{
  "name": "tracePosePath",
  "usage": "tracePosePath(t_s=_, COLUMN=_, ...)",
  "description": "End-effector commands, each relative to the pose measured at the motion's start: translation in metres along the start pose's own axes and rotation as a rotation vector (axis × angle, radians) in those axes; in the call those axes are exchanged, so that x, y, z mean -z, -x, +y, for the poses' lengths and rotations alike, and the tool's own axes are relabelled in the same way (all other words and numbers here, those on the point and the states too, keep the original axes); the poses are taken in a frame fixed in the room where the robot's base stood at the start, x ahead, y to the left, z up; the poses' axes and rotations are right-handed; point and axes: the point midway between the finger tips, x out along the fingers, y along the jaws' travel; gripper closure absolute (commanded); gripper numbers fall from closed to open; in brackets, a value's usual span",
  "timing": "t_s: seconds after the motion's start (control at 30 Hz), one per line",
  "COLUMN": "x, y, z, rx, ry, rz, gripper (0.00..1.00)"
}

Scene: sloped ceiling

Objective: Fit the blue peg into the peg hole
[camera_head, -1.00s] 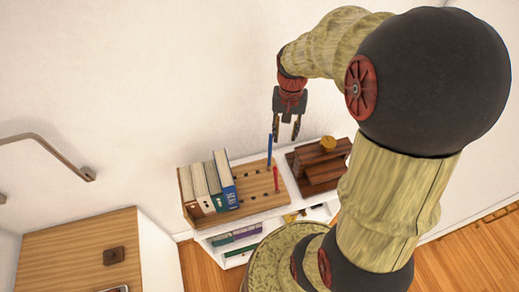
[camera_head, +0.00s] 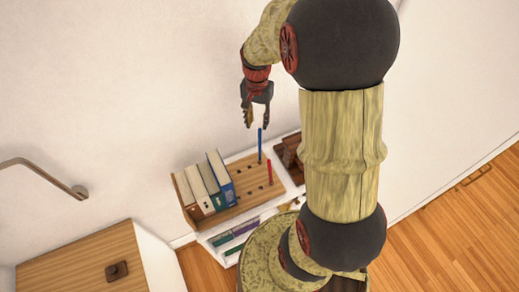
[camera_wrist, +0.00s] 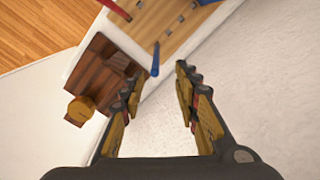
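The blue peg (camera_head: 260,144) stands upright at the back of a wooden board (camera_head: 247,193) with dark holes, on top of a white shelf. In the wrist view, the blue peg (camera_wrist: 155,60) shows ahead of the space between my fingers, apart from them. My gripper (camera_head: 256,124) is open and empty, above and close to the peg's top in the head view. In the wrist view, my gripper's fingers (camera_wrist: 157,95) are spread wide. Several dark holes (camera_wrist: 167,30) show in the board. Which hole the peg stands in is hidden.
A red peg (camera_head: 269,172) stands in the same board, near its right side. Several books (camera_head: 204,186) stand at the board's left. A dark brown wooden object (camera_head: 290,157) is to the right, with a yellow knob (camera_wrist: 79,110) in the wrist view. The wall is close behind.

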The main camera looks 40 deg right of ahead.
Motion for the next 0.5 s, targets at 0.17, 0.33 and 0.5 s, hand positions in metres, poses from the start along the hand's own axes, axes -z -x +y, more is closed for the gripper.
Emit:
tracePosePath(t_s=0.17, x=0.001, y=-0.019, z=0.005, rx=-0.003, ry=-0.001, rz=-0.005, gripper=0.69)
tracePosePath(t_s=0.33, x=0.003, y=-0.043, z=0.008, rx=-0.002, ry=0.001, rz=-0.003, gripper=0.69)
tracePosePath(t_s=0.5, x=0.003, y=-0.054, z=0.008, rx=0.0, ry=0.001, rz=0.0, gripper=0.69)
